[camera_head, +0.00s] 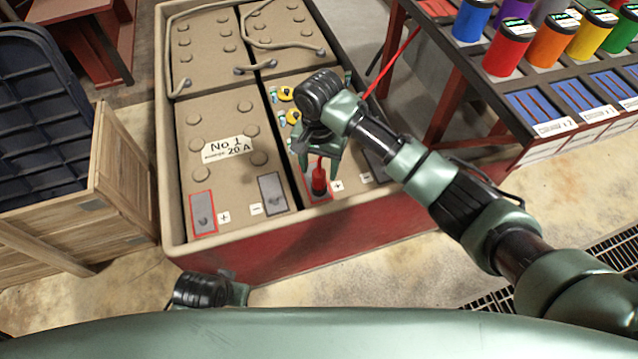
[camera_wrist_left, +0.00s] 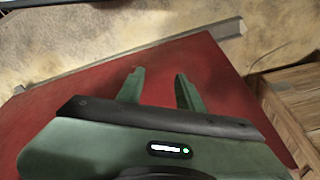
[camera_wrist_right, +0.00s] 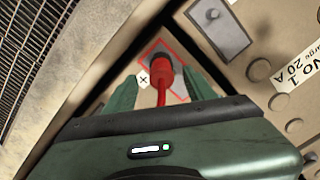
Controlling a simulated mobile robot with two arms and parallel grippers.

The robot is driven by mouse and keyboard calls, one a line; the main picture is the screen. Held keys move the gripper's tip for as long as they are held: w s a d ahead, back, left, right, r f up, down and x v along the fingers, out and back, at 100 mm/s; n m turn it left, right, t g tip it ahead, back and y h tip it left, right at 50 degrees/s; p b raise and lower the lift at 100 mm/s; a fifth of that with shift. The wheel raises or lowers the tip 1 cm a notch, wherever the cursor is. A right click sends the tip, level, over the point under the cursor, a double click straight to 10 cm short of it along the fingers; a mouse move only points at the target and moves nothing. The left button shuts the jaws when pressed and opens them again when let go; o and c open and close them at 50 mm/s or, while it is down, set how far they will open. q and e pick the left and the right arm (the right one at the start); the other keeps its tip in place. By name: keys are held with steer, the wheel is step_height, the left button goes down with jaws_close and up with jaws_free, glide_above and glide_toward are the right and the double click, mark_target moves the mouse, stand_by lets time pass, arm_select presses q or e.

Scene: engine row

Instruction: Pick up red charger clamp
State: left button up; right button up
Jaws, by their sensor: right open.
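The red charger clamp (camera_head: 319,180) stands on the red-framed plus terminal of the right-hand battery, with a red cable leading away to the upper right. My right gripper (camera_head: 318,165) is over the clamp. In the right wrist view the clamp (camera_wrist_right: 161,84) lies between the two spread green fingers (camera_wrist_right: 160,90), which are open around it; I cannot tell whether they touch it. My left gripper (camera_head: 215,290) is low at the front edge of the battery box. In the left wrist view its fingers (camera_wrist_left: 158,88) are apart and empty in front of a red surface.
The battery box (camera_head: 330,225) holds large tan batteries; the left one (camera_head: 225,145) is labelled No 1. A rack (camera_head: 480,110) with coloured cylinders stands at right. A wooden crate (camera_head: 120,190) with a dark blue bin stands at left. A floor grate (camera_head: 490,300) is at lower right.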

mark_target(319, 173)
step_height(319, 173, down, 4)
steer(key=shift+w+r+b, duration=0.1)
steer(key=shift+w+b, duration=0.05)
steer(key=shift+b, duration=0.35)
arm_select(q)
step_height(319, 173, up, 5)
steer(key=shift+a, duration=0.1)
arm_select(e)
jaws_close()
